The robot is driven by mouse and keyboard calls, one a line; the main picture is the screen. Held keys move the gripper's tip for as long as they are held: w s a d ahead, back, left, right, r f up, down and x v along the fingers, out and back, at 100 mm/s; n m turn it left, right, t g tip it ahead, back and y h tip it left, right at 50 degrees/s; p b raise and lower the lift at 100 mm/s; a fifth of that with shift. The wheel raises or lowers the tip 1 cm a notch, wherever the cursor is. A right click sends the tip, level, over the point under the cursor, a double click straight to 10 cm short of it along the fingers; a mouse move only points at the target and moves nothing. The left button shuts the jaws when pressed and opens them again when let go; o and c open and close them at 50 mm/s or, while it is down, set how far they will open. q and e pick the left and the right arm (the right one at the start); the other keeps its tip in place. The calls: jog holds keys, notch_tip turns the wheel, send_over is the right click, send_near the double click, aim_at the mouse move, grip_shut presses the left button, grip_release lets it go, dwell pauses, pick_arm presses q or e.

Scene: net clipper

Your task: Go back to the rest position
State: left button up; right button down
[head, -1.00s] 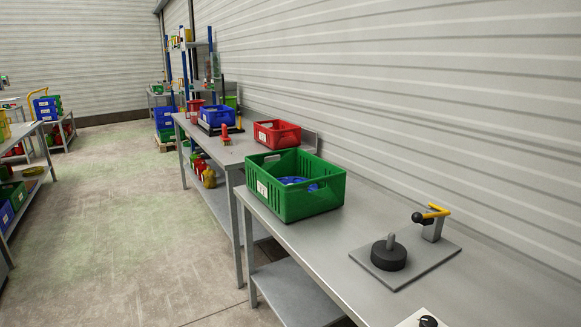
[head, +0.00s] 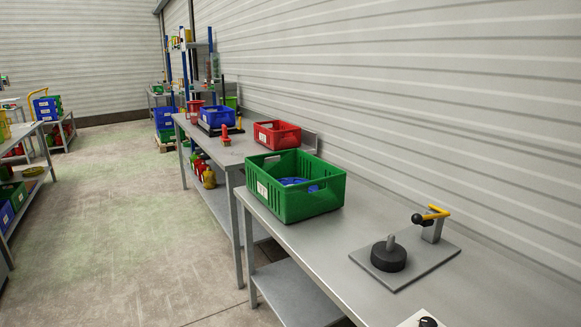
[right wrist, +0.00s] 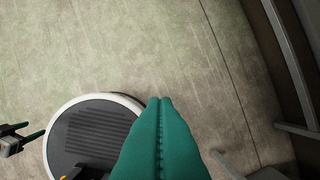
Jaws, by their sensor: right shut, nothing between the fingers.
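My right gripper (right wrist: 160,100) shows in the right wrist view. Its two teal fingers are pressed together with nothing between them, and they point down over bare concrete floor. My left gripper (right wrist: 35,128) shows at the left edge of the same view, partly cut off; its two thin teal fingers stand apart and look empty. My round base lies below, between the two grippers. Neither gripper shows in the head view.
A red crate (head: 277,134) sits on the bench behind. Floor at left (head: 110,230) is clear.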

jog(key=s+d+f+g+p, duration=0.1)
jog(key=s+f, duration=0.4)
jog(key=f, duration=0.8)
jog(key=s+f+g+p, duration=0.1)
jog(key=s+f, duration=0.3)
jog(key=f, duration=0.8)
jog(key=s+d+f, duration=0.2)
jog(key=s+f, duration=0.4)
jog(key=s, duration=0.4)
jog(key=shift+f, duration=0.15)
jog(key=shift+s+d, duration=0.1)
